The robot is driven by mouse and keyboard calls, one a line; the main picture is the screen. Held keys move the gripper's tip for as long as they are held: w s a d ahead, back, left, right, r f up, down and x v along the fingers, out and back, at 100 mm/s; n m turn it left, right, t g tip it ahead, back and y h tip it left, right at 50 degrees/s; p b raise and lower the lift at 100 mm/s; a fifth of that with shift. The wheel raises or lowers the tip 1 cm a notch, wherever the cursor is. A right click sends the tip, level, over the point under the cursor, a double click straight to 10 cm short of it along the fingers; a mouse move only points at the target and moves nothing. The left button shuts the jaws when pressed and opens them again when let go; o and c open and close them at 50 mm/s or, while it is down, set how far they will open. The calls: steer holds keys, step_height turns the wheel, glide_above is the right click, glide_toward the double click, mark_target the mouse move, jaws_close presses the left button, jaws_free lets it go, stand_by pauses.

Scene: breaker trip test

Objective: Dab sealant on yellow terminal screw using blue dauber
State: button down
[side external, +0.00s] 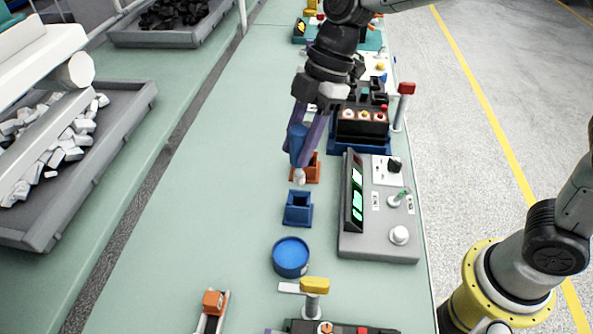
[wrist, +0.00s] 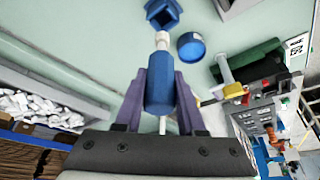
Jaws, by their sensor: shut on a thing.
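My gripper (side external: 303,160) has purple fingers shut on the blue dauber (side external: 297,143), which points white tip down. The dauber also shows between the fingers in the wrist view (wrist: 160,85). It is above the bench, just behind the empty-looking blue square holder (side external: 298,208). A round blue tin (side external: 291,257) stands in front of that holder. A yellow block-like top (side external: 315,285) on a pale post is near the front, and it also shows in the wrist view (wrist: 233,90). I cannot tell whether this is the yellow terminal screw.
An orange holder (side external: 313,168) stands partly behind the dauber. A grey panel box (side external: 378,247) with a green display and knobs is to the right. An orange-topped piece (side external: 213,301) is at front left. The green bench left of the holders is clear.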

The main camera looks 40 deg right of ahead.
stand_by(0.3)
steer(key=s+a+g, duration=0.4)
steer(key=s+a, duration=0.1)
steer(key=a, duration=0.4)
steer(key=shift+m+h, duration=0.4)
steer(key=shift+d+f, duration=0.2)
steer(key=shift+f, duration=3.1)
steer(key=shift+f, duration=0.65)
step_height(320, 180, up, 7)
